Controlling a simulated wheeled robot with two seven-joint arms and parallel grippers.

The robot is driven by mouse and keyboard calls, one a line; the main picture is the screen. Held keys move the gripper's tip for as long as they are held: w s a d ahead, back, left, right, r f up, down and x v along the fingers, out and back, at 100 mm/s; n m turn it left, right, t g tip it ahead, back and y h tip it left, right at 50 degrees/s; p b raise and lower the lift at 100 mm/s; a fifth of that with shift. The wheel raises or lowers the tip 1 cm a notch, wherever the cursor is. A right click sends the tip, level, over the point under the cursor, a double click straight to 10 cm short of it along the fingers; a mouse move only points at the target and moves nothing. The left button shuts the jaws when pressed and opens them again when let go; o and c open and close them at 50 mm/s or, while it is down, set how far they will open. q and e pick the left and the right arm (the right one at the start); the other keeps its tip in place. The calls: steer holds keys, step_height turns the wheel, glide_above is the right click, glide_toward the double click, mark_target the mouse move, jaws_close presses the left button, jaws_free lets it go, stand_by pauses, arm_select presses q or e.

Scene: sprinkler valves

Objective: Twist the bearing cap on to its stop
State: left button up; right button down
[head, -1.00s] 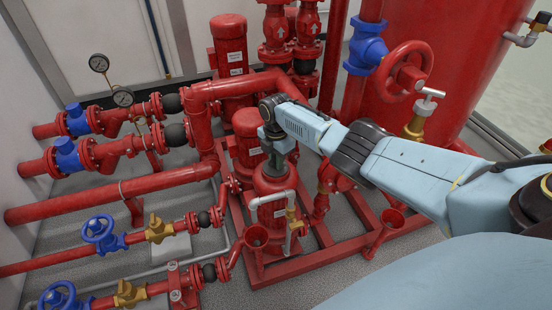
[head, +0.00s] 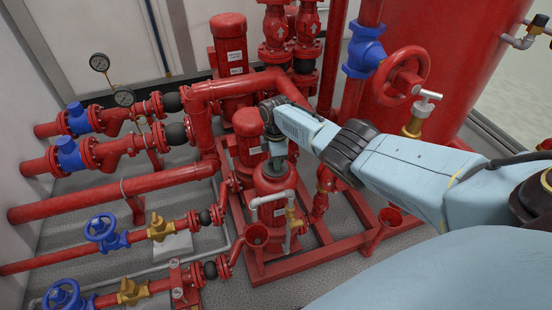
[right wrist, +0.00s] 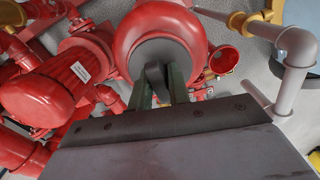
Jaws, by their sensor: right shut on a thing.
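The bearing cap (right wrist: 163,50) is a dark grey disc on top of an upright red pump housing (head: 272,182). In the right wrist view a raised grey tab (right wrist: 155,76) stands up from the disc. My right gripper (right wrist: 160,86) has its two greenish fingers on either side of this tab and is shut on it. In the head view my right gripper (head: 278,162) points down onto the housing's top and hides most of the cap. The cap's stop cannot be made out. My left gripper is not in view.
A grey pipe with a brass valve (head: 291,215) runs close beside the housing. A red motor (head: 248,135) stands just behind, and a red funnel (head: 256,235) is in front.

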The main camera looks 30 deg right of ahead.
steer(key=m+p, duration=0.1)
steer(key=m, duration=0.4)
stand_by(0.4)
steer(key=c, duration=1.2)
jaws_free()
steer(key=shift+c, duration=0.2)
steer(key=shift+r, duration=0.1)
step_height(320, 180, up, 13)
steer(key=p, duration=0.8)
